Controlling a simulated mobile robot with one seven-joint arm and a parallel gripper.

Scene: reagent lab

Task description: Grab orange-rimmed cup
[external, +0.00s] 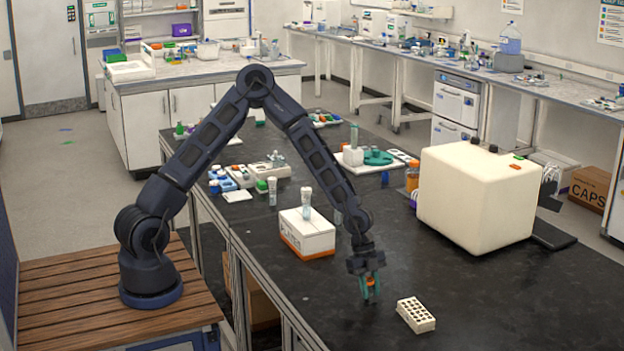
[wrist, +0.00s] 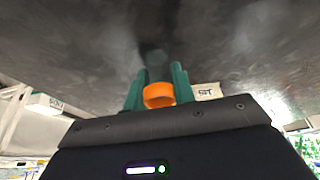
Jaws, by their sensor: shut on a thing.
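The orange-rimmed cup (wrist: 158,96) is between the two teal fingers of my gripper (wrist: 157,88) in the wrist view, with its orange rim facing the camera. Its body beyond the rim is dark and partly hidden by the fingers. In the external view my gripper (external: 370,290) points down at the black bench and is shut on the cup, of which a little orange (external: 370,283) shows between the fingers. I cannot tell whether the cup touches the bench.
A cream rack with holes (external: 416,314) lies just right of my gripper. A white and orange box (external: 304,232) stands to the left, with a capped tube (external: 306,202) at it. A large cream machine (external: 476,198) stands at the right. The bench front is clear.

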